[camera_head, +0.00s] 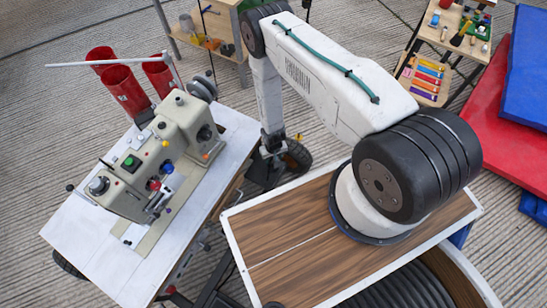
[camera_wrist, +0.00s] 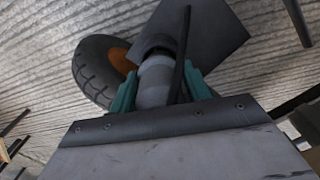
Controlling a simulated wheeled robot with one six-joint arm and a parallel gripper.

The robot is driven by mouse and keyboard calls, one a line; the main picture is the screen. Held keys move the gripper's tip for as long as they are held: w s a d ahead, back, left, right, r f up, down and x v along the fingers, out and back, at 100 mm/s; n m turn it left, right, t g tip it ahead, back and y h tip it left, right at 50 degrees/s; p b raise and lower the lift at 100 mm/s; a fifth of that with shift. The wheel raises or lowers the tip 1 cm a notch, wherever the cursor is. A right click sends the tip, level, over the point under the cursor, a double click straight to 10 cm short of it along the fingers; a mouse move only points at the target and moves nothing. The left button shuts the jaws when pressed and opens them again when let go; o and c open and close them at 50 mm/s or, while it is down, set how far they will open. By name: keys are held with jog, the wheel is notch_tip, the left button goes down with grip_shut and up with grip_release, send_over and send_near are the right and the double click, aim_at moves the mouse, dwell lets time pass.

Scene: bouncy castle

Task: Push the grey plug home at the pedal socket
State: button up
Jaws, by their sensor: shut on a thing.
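In the wrist view, my gripper (camera_wrist: 160,78) is shut on the grey plug (camera_wrist: 156,88), with one teal finger on each side of it. The plug is a pale grey cylinder, and its far end points at a dark round collar (camera_wrist: 158,50) by a dark flat plate (camera_wrist: 212,28). The collar and plate look like the pedal socket and pedal, but I cannot tell for sure. A black cable runs over the plug's right side. How deep the plug sits in the collar cannot be told. In the head view, my arm reaches down beside the sewing table, and the plug cannot be made out.
A wheel with an orange hub (camera_wrist: 100,70) is close on the left in the wrist view. In the head view, a sewing machine (camera_head: 150,160) stands on a white table (camera_head: 85,225). A wooden shelf (camera_head: 232,45) stands behind. Red and blue mats (camera_head: 490,95) lie at right.

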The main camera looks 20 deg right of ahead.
jog(key=shift+f, duration=1.1)
dwell(0.6)
jog(key=o, duration=1.1)
jog(key=shift+r, duration=3.9)
jog(key=shift+s, duration=0.1)
